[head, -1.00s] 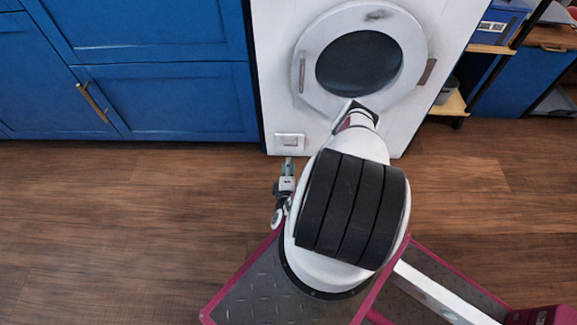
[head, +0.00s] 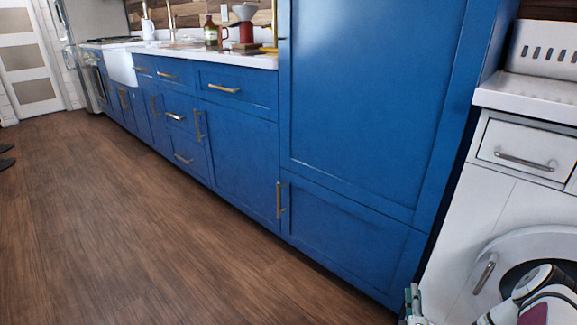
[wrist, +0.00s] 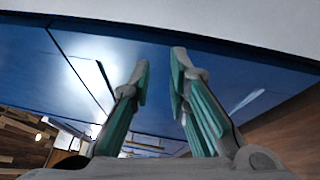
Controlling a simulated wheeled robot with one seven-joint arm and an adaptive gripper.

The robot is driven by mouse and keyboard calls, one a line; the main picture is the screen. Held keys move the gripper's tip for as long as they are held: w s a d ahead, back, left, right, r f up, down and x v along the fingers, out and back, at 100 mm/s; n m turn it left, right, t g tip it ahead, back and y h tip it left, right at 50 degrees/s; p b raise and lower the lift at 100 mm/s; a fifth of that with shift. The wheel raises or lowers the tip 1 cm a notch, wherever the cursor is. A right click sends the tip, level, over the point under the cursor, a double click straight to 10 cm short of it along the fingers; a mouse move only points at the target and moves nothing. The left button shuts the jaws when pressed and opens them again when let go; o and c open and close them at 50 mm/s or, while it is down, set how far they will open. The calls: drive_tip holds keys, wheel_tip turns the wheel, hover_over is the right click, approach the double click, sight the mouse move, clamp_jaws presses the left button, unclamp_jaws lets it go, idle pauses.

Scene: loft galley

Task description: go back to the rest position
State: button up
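My gripper (wrist: 160,78) shows in the wrist view with its two teal-padded fingers apart and nothing between them. Beyond the fingers are blue cabinet fronts (wrist: 165,50). In the head view, part of my gripper (head: 413,303) shows at the bottom edge, right of centre, in front of the white washer. Part of my arm shows at the bottom right corner; most of it is out of view. No contact between my gripper and the furniture can be made out.
The white washer (head: 462,262) stands at the right, below a white counter (head: 525,97). A tall blue cabinet (head: 370,95) and a row of lower blue cabinets (head: 240,140) run to the left. A mug, bottle and dripper stand on the far counter.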

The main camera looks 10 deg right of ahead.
drive_tip(key=w+a+r+n+y, duration=0.3)
drive_tip(key=a+r+n+y, duration=0.35)
drive_tip(key=r, duration=0.25)
drive_tip(key=w+a+r+n+y, duration=0.2)
drive_tip(key=a+r+n+y, duration=0.3)
drive_tip(key=r+n+y, duration=0.3)
drive_tip(key=w+a+r+n+y, duration=0.3)
drive_tip(key=a+r+n+y, duration=0.35)
drive_tip(key=r, duration=0.35)
drive_tip(key=s+a+r+n+g+y, duration=0.4)
drive_tip(key=s+a+r+n+g, duration=1.1)
drive_tip(key=a+n+g, duration=0.4)
drive_tip(key=s+n+g+h, duration=0.2)
drive_tip(key=s+n+h, duration=0.75)
drive_tip(key=s, duration=0.75)
drive_tip(key=s+d+n+t+h+p, duration=0.1)
drive_tip(key=s+d+n+t+h, duration=0.3)
drive_tip(key=s+d+n+h, duration=0.5)
wheel_tip(320, 180, up, 40)
drive_tip(key=d+t+y+p, duration=0.1)
drive_tip(key=t+p, duration=0.2)
drive_tip(key=p, duration=3.5)
drive_tip(key=shift+w+d+m+t+y, duration=0.3)
drive_tip(key=shift+d+m+t+y, duration=0.05)
drive_tip(key=shift+m+t, duration=0.1)
